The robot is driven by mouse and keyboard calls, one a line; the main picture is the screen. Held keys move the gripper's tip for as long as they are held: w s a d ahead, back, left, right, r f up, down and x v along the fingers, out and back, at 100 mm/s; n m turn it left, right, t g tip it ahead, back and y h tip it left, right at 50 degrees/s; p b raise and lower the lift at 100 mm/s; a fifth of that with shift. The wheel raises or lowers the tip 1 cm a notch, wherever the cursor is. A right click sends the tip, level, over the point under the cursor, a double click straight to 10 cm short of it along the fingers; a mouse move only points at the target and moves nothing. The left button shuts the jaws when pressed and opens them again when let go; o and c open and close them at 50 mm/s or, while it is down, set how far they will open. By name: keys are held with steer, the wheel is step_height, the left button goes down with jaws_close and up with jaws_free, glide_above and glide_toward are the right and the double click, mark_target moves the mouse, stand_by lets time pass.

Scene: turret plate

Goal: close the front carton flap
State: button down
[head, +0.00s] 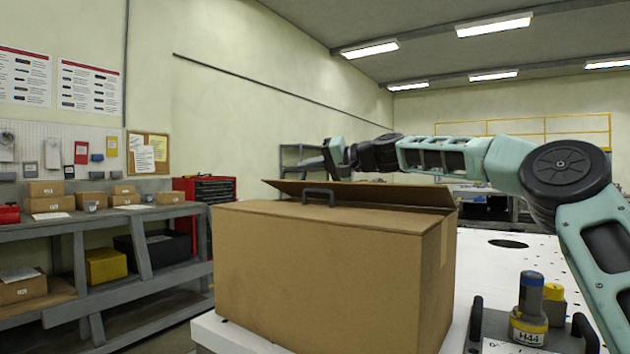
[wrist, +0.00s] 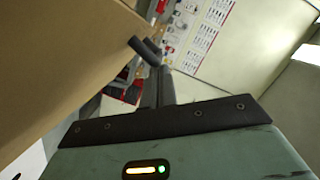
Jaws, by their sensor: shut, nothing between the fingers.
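The brown carton (head: 320,275) stands on the white plate in the head view. Along its top, a flap (head: 370,190) is tilted up, with a dark gap under its edge. Contact with the flap cannot be told. In the wrist view, the dark fingers (wrist: 146,48) reach beside a brown cardboard face (wrist: 60,60). The flap's far side is hidden.
The white plate (head: 490,280) extends right of the carton. A grey shelf bench (head: 90,222) with small boxes is at left, beside a red tool chest (head: 205,189).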

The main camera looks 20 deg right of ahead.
mark_target(305, 175)
steer(key=shift+s+a+f+n+h+b, duration=0.25)
steer(key=shift+a+f+n+b, duration=0.3)
steer(key=shift+b, duration=0.45)
steer(key=shift+s+a+f+n+h+b, duration=0.15)
steer(key=shift+s+a+f+n+b, duration=0.2)
steer(key=shift+f+n+b, duration=0.45)
steer(key=shift+r, duration=0.2)
steer(key=shift+d, duration=0.1)
